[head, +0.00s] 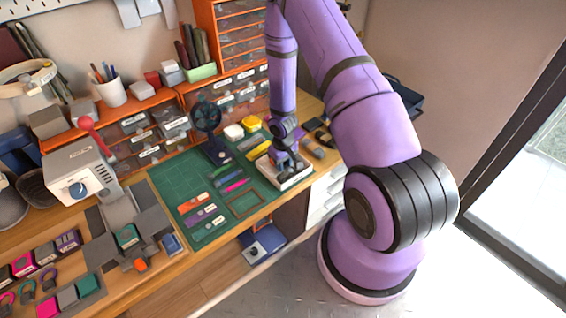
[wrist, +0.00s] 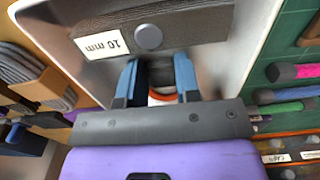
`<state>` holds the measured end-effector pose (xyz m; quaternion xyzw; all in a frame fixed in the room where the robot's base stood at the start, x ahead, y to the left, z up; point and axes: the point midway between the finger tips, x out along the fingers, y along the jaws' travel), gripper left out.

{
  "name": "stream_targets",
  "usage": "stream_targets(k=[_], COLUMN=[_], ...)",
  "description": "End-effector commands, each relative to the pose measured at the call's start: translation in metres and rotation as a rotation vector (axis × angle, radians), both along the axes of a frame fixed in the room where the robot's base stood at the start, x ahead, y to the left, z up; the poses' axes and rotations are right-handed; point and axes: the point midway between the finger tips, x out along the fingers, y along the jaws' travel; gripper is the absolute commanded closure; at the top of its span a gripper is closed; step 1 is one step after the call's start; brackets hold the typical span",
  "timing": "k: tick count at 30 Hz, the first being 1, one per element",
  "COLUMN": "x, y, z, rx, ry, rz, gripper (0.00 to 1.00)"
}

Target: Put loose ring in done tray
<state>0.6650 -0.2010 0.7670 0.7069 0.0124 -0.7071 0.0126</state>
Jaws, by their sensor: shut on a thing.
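My gripper (head: 287,165) is low over a white tray (head: 284,187) at the right end of the workbench. The tray's pale walls surround the fingers in the wrist view (wrist: 262,72). The blue fingers (wrist: 156,82) are shut on a small orange-and-white piece, which looks like the loose ring (wrist: 162,97). Most of the ring is hidden by the fingers and the palm. A dark block with a "10 mm" label (wrist: 150,36) lies in the tray just beyond the fingertips. I cannot tell whether the ring touches the tray floor.
A green cutting mat (head: 178,178) with labelled strips and coloured pens lies left of the tray. A small black fan (head: 208,118) stands behind it. Orange drawer units line the back. Coiled grey cord (wrist: 28,65) lies beside the tray in the wrist view.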

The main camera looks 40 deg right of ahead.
Motion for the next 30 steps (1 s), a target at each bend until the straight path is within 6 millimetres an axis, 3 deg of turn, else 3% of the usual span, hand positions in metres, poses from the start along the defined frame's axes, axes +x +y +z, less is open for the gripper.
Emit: stream_targets(k=[7, 8, 11, 23, 30], x=[0.0, 0.0, 0.0, 0.001, 0.001], y=[0.0, 0.0, 0.0, 0.0, 0.0], z=[0.0, 0.0, 0.0, 0.006, 0.04], rx=[0.0, 0.0, 0.0, 0.0, 0.0], ry=[0.0, 0.0, 0.0, -0.002, -0.004], rz=[-0.001, -0.001, -0.001, -0.002, -0.003], gripper=[0.86, 0.62, 0.4, 0.4, 0.4])
